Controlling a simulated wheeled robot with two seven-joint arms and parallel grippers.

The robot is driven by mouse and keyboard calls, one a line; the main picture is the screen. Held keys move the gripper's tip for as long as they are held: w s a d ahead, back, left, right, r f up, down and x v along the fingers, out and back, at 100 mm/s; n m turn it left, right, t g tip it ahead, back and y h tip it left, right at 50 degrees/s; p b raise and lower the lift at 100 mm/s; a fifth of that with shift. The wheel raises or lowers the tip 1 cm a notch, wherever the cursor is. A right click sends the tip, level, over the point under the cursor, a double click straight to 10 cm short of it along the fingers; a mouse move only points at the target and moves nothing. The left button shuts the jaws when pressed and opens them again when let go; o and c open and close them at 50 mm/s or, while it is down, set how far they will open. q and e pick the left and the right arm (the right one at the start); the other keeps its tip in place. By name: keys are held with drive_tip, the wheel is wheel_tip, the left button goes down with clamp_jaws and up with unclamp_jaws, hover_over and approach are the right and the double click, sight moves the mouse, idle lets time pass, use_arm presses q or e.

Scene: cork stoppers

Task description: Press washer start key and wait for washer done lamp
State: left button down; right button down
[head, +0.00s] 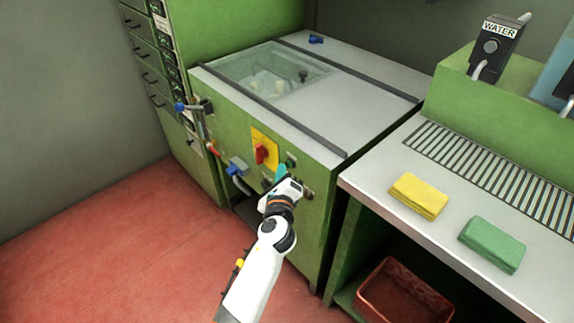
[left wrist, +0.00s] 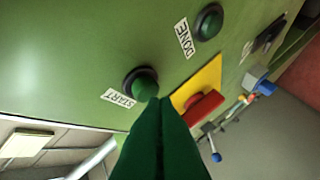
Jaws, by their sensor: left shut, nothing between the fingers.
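The green start key (left wrist: 143,84), a round button in a dark ring beside a START label, is on the washer's green front panel (head: 228,132). It also shows in the head view (head: 291,161). My left gripper (head: 281,172) is shut and empty, its tips in front of the panel close to the key. In the left wrist view its green fingers (left wrist: 158,104) overlap the key's edge; I cannot tell whether they touch. The done lamp (left wrist: 209,22), beside a DONE label, looks dark green and unlit. My right gripper is not in view.
A red rotary switch (head: 262,153) on a yellow plate (left wrist: 205,84) sits beside the key. A blue-handled valve (head: 237,165) sticks out to its left. A worktop with a yellow sponge (head: 418,195) and a green sponge (head: 492,244) stands at right. The red floor is clear at left.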

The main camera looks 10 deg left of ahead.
use_arm(q)
drive_tip(key=shift+w+d, duration=0.3)
drive_tip(key=shift+w, duration=0.05)
idle(0.7)
drive_tip(key=shift+s+a+r, duration=0.1)
idle(0.4)
drive_tip(key=shift+s+a, duration=0.4)
drive_tip(key=shift+s, duration=0.2)
drive_tip(key=s+a+p, duration=0.1)
drive_tip(key=s, duration=0.1)
drive_tip(key=s+a+p, duration=0.1)
drive_tip(key=s+a, duration=0.1)
idle(1.0)
